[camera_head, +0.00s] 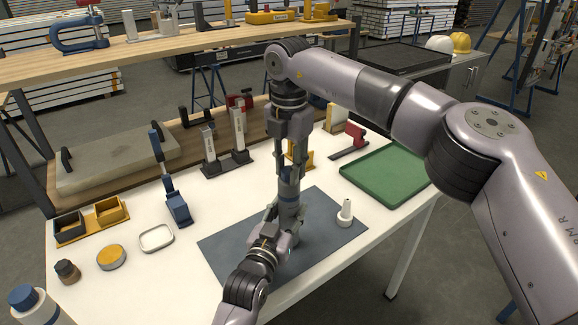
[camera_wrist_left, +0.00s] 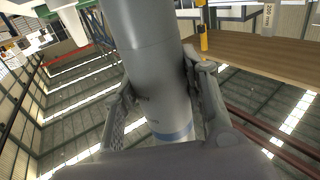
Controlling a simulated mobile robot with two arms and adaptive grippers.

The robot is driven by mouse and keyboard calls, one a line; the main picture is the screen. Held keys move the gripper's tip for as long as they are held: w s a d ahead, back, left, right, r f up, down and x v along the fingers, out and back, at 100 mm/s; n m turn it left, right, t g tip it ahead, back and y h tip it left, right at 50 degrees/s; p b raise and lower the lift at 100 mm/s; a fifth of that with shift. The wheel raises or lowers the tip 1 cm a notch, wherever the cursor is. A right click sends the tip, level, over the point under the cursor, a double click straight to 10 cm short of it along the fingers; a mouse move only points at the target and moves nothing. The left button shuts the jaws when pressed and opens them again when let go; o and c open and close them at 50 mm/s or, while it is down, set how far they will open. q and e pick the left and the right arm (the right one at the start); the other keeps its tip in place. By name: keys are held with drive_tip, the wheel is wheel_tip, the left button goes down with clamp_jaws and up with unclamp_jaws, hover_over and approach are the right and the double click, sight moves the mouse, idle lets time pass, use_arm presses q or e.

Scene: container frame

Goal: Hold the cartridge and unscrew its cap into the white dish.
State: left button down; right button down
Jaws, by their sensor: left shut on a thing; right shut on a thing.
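The grey cartridge (camera_head: 289,212) stands upright above the dark mat, with blue near its top. In the left wrist view the cartridge (camera_wrist_left: 150,60) is a grey cylinder with a blue band, between my fingers. My left gripper (camera_head: 284,220) is shut on the cartridge body from the lower left. My right gripper (camera_head: 289,173) points down from above and is shut around the cartridge's top end. The cap is mostly hidden between its fingers. The white dish (camera_head: 157,238), shallow with rounded corners, sits on the table left of the mat and looks empty.
A white nozzle-like piece (camera_head: 345,214) stands on the mat (camera_head: 226,243), right of the cartridge. A green tray (camera_head: 385,175) lies at the right. A blue clamp tool (camera_head: 178,207), yellow bins (camera_head: 92,220), a round tin (camera_head: 111,257) and a brown jar (camera_head: 67,271) stand at the left.

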drive_tip(key=n, duration=0.6)
drive_tip(key=shift+n, duration=0.4)
drive_tip(key=n, duration=0.6)
drive_tip(key=shift+n, duration=0.3)
drive_tip(key=n, duration=1.2)
drive_tip(key=shift+n, duration=0.4)
drive_tip(key=n, duration=0.6)
drive_tip(key=shift+r+n, duration=0.1)
drive_tip(key=shift+n, duration=0.2)
drive_tip(key=n, duration=0.8)
drive_tip(key=shift+r, duration=0.1)
